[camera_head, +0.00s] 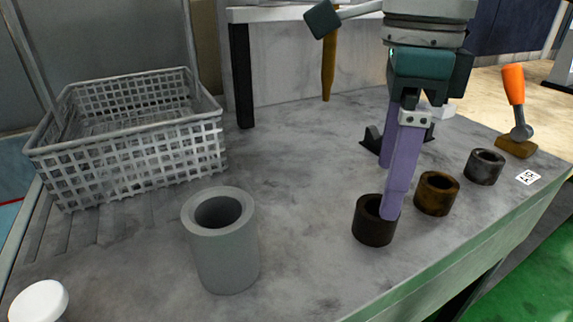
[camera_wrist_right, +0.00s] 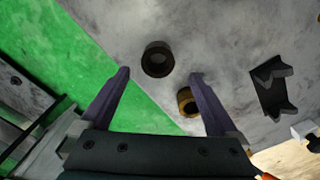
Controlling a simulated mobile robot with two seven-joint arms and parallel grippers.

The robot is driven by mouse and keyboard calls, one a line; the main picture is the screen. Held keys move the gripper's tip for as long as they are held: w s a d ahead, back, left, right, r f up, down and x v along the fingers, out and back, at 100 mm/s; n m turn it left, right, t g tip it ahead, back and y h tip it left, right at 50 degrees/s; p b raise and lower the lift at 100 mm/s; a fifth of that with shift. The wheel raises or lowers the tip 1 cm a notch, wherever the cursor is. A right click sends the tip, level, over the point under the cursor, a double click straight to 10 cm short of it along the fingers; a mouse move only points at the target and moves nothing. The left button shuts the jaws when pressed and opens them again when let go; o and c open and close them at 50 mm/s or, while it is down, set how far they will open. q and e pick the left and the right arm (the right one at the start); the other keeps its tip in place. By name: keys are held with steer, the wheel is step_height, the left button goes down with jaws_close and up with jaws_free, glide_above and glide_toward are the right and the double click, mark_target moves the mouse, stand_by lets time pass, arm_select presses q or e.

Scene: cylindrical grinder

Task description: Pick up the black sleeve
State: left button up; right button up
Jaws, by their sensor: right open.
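The black sleeve (camera_head: 372,232) is a short dark ring standing upright near the front edge of the grey table in the head view. In the right wrist view the black sleeve (camera_wrist_right: 157,66) lies just beyond and between the fingertips. My right gripper (camera_head: 389,190) is open, with its purple fingers pointing down. The nearer finger overlaps the right side of the sleeve in the head view; I cannot tell if they touch. In the right wrist view, nothing is held by my right gripper (camera_wrist_right: 160,76). My left gripper is not in view.
A brown sleeve (camera_head: 437,196) stands close right of the black one, and a dark grey sleeve (camera_head: 484,169) farther right. A large grey cylinder (camera_head: 226,255) stands left. A grey basket (camera_head: 135,160) sits at the back left. An orange-handled tool (camera_head: 514,88) stands at right.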

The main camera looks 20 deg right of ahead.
mark_target(377, 210)
steer(key=f, duration=0.6)
steer(key=shift+a, duration=0.25)
steer(key=shift+c, duration=0.3)
jaws_close()
steer(key=shift+r, duration=0.1)
